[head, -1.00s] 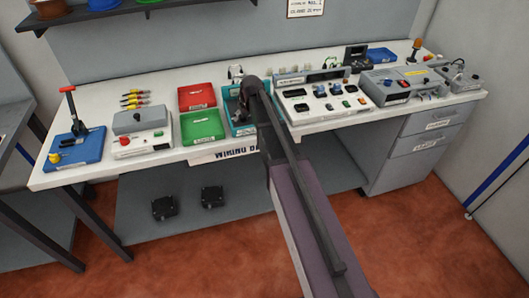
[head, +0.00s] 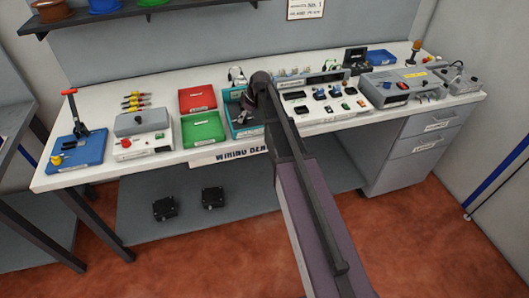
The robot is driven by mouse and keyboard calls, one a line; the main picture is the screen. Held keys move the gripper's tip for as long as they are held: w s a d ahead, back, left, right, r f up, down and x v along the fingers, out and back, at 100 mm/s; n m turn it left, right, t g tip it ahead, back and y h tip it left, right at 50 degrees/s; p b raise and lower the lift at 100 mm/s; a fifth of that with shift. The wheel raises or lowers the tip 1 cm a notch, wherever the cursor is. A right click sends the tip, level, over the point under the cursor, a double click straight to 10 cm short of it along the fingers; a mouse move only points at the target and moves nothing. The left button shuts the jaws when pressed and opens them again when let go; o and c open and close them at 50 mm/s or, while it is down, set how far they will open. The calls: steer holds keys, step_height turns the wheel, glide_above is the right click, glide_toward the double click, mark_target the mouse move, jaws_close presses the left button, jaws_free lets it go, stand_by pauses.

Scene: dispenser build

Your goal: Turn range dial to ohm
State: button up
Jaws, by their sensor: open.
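A light-grey test panel (head: 302,105) with several black knobs, small coloured buttons and a display stands on the bench, right of my arm's end. My gripper (head: 247,103) is a small dark shape over the teal tray, left of the panel and apart from the dials. It is open and holds nothing that I can see. My arm hides the panel's left edge.
The teal tray (head: 237,132) lies beneath my gripper, beside green (head: 202,128) and red (head: 197,99) trays. A grey device (head: 400,90) stands right of the panel. A grey box (head: 140,122) and blue base (head: 75,155) are at left.

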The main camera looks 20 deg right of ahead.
steer(key=shift+p+v, duration=5.55)
steer(key=shift+v, duration=0.8)
steer(key=s+a+f+m+g+h+b, duration=0.1)
steer(key=s+m, duration=0.3)
steer(key=s, duration=0.8)
steer(key=s+a+f+m+g+h+b, duration=0.2)
steer(key=s+a+f+m, duration=0.1)
steer(key=s, duration=1)
steer(key=shift+f+m+b, duration=0.35)
steer(key=shift+f+m, duration=0.15)
steer(key=shift+m, duration=0.5)
